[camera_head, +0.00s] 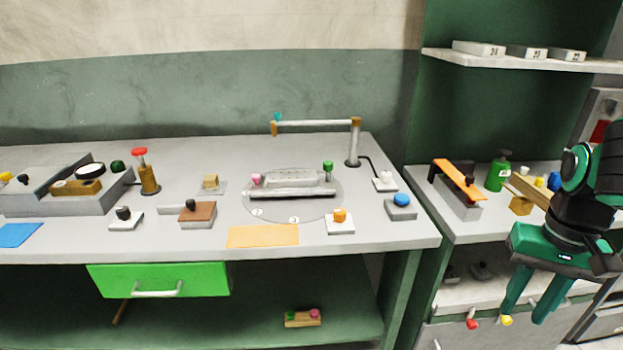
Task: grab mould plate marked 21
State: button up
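Three pale block-like plates rest on the white wall shelf at upper right: a left one (479,48), a middle one (526,52) and a right one (567,55). Each has a dark number on its front, too small to read surely, so I cannot tell which, if any, is marked 21. A grey plate-like block (291,179) lies on the round disc on the main bench, with no readable number. My gripper (522,316) hangs at lower right, fingers pointing down, apart and empty. It is well below the shelf, in front of the right-hand bench.
The shelf (518,60) is open in front. A post with a horizontal bar (315,123) stands behind the disc (260,208). An orange-topped device (457,182) and a green bottle (499,174) stand on the right bench. A green drawer (160,279) juts out under the main bench.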

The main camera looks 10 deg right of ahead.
aim_at(295, 178)
jog(key=z, duration=0.1)
jog(key=i, duration=1)
jog(key=u, duration=0.05)
